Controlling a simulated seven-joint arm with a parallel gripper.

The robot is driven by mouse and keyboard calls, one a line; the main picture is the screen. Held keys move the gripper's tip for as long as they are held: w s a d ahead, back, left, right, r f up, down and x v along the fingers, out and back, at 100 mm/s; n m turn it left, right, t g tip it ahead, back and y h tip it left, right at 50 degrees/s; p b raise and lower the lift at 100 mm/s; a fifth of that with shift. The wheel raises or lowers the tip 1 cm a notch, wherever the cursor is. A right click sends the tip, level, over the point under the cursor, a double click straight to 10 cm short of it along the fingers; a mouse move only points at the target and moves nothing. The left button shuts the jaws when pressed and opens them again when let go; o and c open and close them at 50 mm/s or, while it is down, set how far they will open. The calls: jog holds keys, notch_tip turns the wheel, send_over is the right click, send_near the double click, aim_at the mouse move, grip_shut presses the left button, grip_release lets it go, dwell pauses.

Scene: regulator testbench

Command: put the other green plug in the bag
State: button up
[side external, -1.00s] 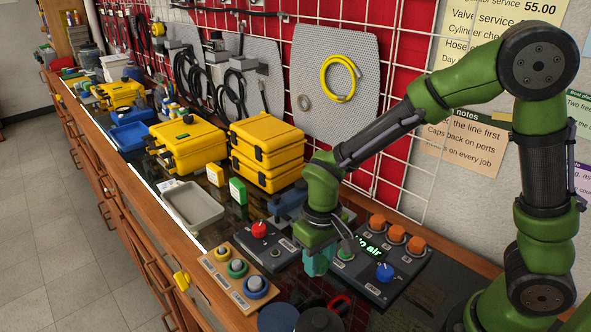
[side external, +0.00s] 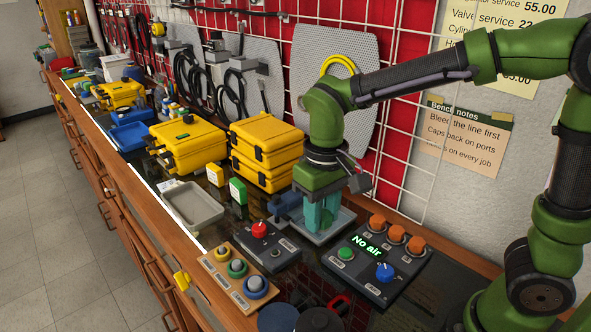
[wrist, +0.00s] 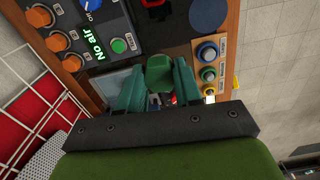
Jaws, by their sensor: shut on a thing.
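My gripper (side external: 321,216) has teal fingers pointing down over a pale, shallow, tray-like thing (side external: 343,221) behind the control panels. In the wrist view, my gripper (wrist: 158,88) is shut on a green plug (wrist: 159,72), which shows between the two fingers. The plug is hidden behind the fingers in the side view. The pale thing also shows beside the fingers in the wrist view (wrist: 110,84). I cannot tell whether it is the bag, and no other bag is clear.
The "No air" panel (side external: 367,285) has orange knobs and a blue dial. A red-knob box (side external: 268,246) and a button board (side external: 239,279) stand near the front edge. Yellow cases (side external: 266,155) and a grey tray (side external: 193,207) lie left. A blue part (side external: 286,205) is close to my gripper.

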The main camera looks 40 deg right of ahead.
jog(key=shift+r, duration=1)
jog(key=shift+d, duration=0.1)
jog(key=s+d+f, duration=0.1)
jog(key=d+f, duration=0.3)
jog(key=d, duration=0.1)
jog(key=s+d+f, duration=0.1)
jog(key=d+f, duration=0.4)
jog(key=d, duration=0.1)
jog(key=s+d+f, duration=0.1)
jog(key=d+f, duration=0.3)
jog(key=d, duration=0.1)
jog(key=shift+s+d+f, duration=0.25)
jog(key=shift+f, duration=0.05)
jog(key=shift+w+f, duration=0.1)
jog(key=shift+w, duration=0.15)
jog(key=shift+n, duration=0.4)
jog(key=w+d, duration=0.1)
jog(key=w, duration=0.4)
jog(key=w+f, duration=0.1)
jog(key=w, duration=0.4)
jog(key=w+d, duration=0.1)
jog(key=w, duration=0.5)
jog(key=shift+d+f, duration=0.2)
jog(key=shift+d, duration=0.15)
jog(key=shift+f, duration=1.75)
jog(key=shift+f, duration=0.1)
